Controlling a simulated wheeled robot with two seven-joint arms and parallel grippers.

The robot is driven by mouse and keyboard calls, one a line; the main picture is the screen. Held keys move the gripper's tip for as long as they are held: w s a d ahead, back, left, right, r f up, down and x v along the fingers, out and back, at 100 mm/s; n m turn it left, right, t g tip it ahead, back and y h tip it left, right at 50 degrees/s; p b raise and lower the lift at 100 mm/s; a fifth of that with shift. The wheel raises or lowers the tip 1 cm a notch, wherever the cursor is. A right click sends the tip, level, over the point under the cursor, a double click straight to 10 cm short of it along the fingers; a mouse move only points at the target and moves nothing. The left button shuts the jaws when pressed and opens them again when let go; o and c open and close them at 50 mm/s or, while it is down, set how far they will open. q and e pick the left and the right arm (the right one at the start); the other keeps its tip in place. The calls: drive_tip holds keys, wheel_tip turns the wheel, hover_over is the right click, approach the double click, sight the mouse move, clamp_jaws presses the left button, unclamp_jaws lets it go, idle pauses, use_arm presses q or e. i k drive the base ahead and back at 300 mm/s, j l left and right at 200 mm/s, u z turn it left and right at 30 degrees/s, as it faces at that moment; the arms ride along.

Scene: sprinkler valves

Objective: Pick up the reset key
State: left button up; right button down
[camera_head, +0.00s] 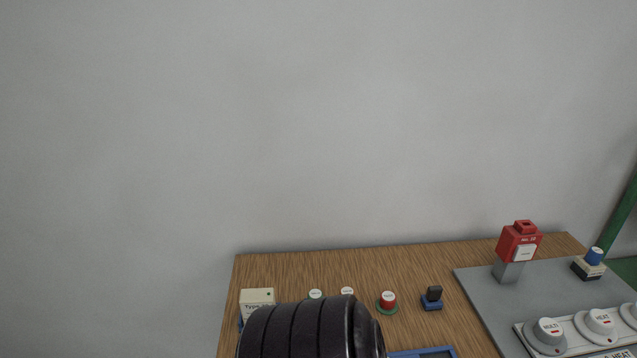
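No thing in view can be surely told as the reset key. A small block with a dark top and blue base (432,299) stands on the wooden table (340,267), right of a red button (388,300) with a green base. A second small piece with a blue knob (594,257) on a cream and black base stands on the grey panel (480,281) at the right. A dark ribbed part of my own arm covers the front of the table and hides what lies behind it. Neither gripper shows.
A red call-point box (519,243) stands on a grey post at the panel's back. White dials (548,334) line the panel's front right. A cream box (257,298) stands at the table's left. A blue-edged tray (424,352) is cut off below. The table's back strip is clear.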

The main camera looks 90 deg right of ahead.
sight(434, 293)
drive_tip(key=z, duration=3.55)
